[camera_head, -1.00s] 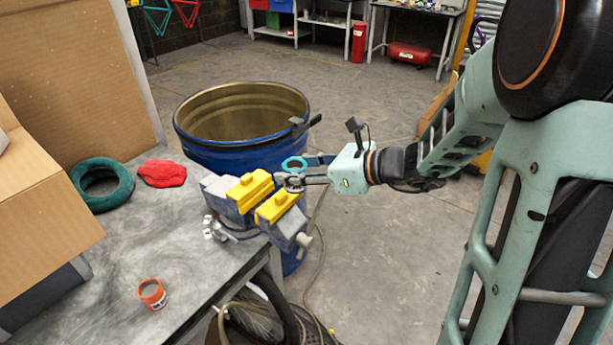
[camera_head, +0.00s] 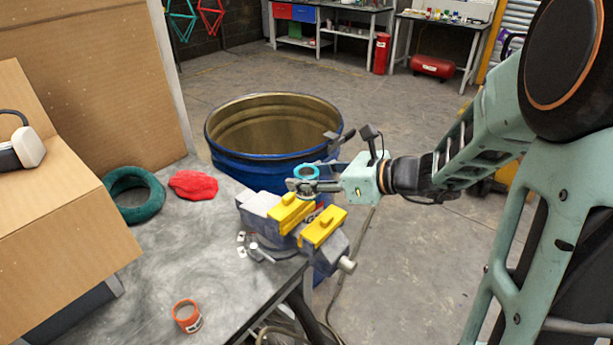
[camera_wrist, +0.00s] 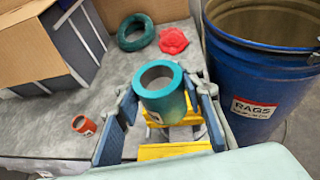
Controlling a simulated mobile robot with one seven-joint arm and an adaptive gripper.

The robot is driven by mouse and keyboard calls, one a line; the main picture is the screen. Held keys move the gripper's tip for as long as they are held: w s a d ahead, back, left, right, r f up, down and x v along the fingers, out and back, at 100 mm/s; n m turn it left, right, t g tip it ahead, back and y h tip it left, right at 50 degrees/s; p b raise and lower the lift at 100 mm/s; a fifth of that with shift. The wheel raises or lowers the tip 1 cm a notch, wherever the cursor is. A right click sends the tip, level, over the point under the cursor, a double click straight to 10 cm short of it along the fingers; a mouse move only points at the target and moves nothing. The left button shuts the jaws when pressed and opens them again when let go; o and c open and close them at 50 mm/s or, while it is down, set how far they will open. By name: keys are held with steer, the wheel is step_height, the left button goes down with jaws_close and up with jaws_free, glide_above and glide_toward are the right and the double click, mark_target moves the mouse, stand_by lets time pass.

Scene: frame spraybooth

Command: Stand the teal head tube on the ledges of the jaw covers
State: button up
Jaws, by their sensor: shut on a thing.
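The teal head tube (camera_head: 306,172) is upright in my gripper (camera_head: 308,187), seen side on in the head view. It also shows in the wrist view (camera_wrist: 163,92), its open top facing the camera, between the two fingers. My gripper is shut on it. The yellow jaw covers sit on the bench vise, a left one (camera_head: 290,212) and a right one (camera_head: 323,227) in the head view. The tube appears above and slightly behind the left cover, apart from it. The tube's lower end and the ledges are mostly hidden.
A blue rag drum (camera_head: 262,172) stands close behind the vise (camera_head: 258,203). On the bench (camera_head: 200,255) lie a teal tyre-like ring (camera_head: 150,208), a red cloth (camera_head: 194,186), an orange cup-like roll (camera_head: 187,316) and small parts beside the vise. A cardboard box (camera_head: 60,215) is at left.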

mark_target(317, 193)
stand_by(0.3)
steer(key=shift+f+b, duration=2.05)
steer(key=shift+f, duration=0.2)
steer(key=shift+f+b, duration=1.55)
steer(key=shift+f, duration=0.1)
steer(key=o, duration=1.4)
steer(key=v, duration=1.2)
steer(key=shift+d, duration=0.1)
